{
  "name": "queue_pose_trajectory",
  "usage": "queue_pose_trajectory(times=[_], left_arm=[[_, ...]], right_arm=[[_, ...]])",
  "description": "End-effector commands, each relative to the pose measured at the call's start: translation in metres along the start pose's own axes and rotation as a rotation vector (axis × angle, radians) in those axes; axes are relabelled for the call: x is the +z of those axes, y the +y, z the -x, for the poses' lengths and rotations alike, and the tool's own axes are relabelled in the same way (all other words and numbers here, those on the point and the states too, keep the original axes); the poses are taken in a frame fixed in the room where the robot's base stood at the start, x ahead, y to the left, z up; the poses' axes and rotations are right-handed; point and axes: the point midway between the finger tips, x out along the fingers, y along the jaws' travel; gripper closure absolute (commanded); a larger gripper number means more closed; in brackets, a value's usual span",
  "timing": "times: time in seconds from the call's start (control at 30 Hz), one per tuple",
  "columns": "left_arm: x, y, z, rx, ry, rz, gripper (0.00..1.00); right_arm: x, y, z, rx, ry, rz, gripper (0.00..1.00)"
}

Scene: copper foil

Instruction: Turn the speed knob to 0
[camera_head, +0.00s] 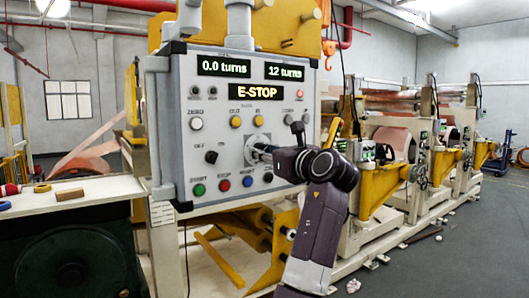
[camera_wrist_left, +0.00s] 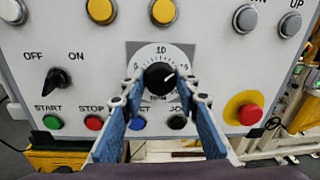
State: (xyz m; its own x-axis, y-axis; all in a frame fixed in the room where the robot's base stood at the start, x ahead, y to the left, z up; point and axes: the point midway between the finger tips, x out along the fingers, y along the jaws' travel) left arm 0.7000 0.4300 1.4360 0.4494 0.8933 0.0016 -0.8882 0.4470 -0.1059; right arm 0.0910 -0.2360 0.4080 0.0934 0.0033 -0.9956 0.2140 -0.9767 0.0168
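The speed knob (camera_wrist_left: 159,79) is a round black knob on a white dial plate in the left wrist view. Its white mark points up and to the right, toward the right-hand side of the scale. My left gripper (camera_wrist_left: 163,92) has blue-padded fingers spread apart, with tips at the left and right of the knob's lower part. I cannot tell whether they touch it. In the head view my left gripper (camera_head: 262,151) reaches the dial plate (camera_head: 253,140) from the right and hides most of the knob. My right gripper is not in view.
The grey control panel (camera_head: 180,130) shows "0.0 turns", "12 turns" and "E-STOP". An OFF/ON switch (camera_wrist_left: 58,79), a row of buttons including START (camera_wrist_left: 53,121), and a red emergency button (camera_wrist_left: 249,114) surround the knob. A bench (camera_head: 100,193) stands left.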

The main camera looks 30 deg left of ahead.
Motion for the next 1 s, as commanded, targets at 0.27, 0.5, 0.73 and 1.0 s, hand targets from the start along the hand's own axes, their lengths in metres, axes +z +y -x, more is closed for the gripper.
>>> queue_pose_trajectory(times=[0.27, 0.5, 0.73, 1.0], left_arm=[[0.0, 0.0002, 0.0001, 0.001, 0.0, 0.004, 0.95], [0.0, 0.0002, 0.0, 0.001, -0.004, 0.066, 0.95], [-0.0003, 0.0005, -0.0003, 0.0, -0.016, 0.223, 0.95], [-0.0013, 0.0004, 0.0001, -0.003, -0.034, 0.477, 0.95]], right_arm=[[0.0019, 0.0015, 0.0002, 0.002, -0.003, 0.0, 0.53], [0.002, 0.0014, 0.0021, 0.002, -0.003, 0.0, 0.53], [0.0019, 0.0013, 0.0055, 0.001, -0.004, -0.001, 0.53], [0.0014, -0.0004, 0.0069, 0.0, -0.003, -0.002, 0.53]])
